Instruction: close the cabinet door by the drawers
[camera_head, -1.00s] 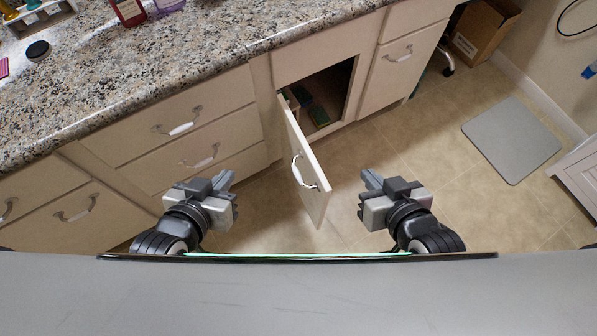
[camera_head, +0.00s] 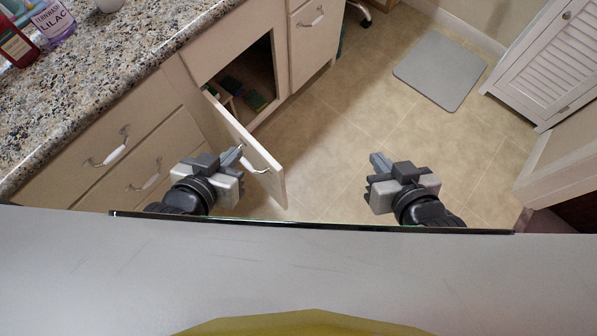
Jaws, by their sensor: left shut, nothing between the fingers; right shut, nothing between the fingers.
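The cabinet door (camera_head: 232,128) stands open, swung out from the dark cabinet opening (camera_head: 262,72) beside the drawers. My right gripper (camera_head: 378,160) is shut and empty over the floor, well to the right of the door. Several small boxes (camera_head: 230,86) sit inside the cabinet.
The drawers (camera_head: 135,165) are at the left under a granite counter (camera_head: 120,60) with bottles (camera_head: 54,22) on it. A grey mat (camera_head: 440,70) lies on the tiled floor. A white louvered cabinet (camera_head: 545,65) stands at the right. The floor between door and mat is clear.

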